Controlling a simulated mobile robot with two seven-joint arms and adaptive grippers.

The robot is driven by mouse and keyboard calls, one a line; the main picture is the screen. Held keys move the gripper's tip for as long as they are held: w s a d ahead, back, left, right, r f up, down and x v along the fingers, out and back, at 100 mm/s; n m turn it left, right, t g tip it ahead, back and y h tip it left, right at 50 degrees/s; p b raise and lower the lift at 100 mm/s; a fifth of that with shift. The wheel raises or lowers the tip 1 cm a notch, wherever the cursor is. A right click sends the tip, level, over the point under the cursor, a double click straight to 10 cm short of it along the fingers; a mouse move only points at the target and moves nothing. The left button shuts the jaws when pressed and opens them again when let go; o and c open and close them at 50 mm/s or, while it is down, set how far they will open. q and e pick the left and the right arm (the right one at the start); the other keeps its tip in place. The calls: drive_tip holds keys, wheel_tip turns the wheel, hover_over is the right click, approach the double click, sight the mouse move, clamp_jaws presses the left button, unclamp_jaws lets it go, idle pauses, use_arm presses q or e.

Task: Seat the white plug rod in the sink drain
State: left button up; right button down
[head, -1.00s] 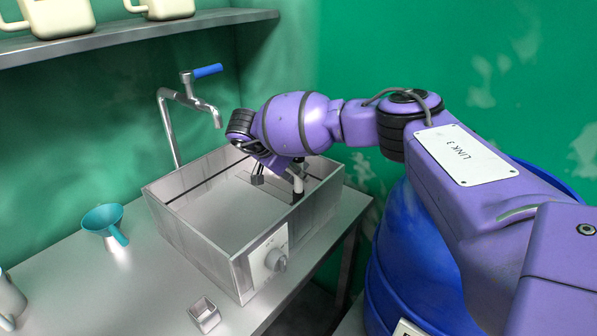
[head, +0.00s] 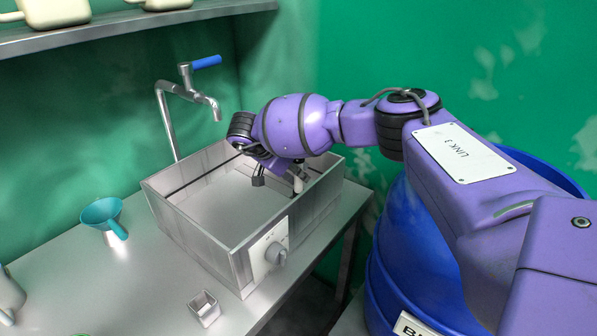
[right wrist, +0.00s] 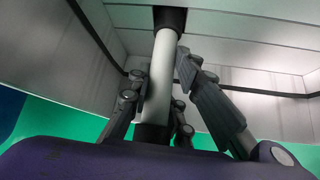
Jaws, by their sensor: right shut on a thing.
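The white plug rod (head: 298,184) is in my right gripper (head: 279,177), inside the metal sink (head: 180,222) near its right side. In the right wrist view the white rod (right wrist: 162,78) runs between the dark fingers, with a black part at each end. Its far black end is against or close to a pale sink surface; I cannot tell whether it touches. The drain opening is not visible. My left gripper is out of view.
A tap (head: 190,92) with a blue lever stands behind the sink. A teal funnel (head: 103,214) and a small square cup (head: 204,308) are on the metal counter (head: 130,285). A blue drum (head: 410,270) stands to the right.

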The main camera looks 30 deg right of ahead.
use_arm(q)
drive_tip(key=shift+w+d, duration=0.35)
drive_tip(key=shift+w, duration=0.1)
use_arm(e)
drive_tip(key=shift+f, duration=0.8)
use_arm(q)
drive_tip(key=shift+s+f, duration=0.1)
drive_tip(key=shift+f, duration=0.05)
use_arm(e)
drive_tip(key=shift+f, duration=0.2)
drive_tip(key=c, duration=1.8)
unclamp_jaws()
drive_tip(key=o, duration=0.3)
drive_tip(key=shift+r, duration=0.1)
drive_tip(key=shift+o, duration=0.2)
drive_tip(key=shift+a+r, duration=0.15)
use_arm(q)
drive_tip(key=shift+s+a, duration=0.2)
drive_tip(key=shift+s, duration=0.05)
use_arm(e)
drive_tip(key=v, duration=1.1)
drive_tip(key=shift+a+r, duration=0.2)
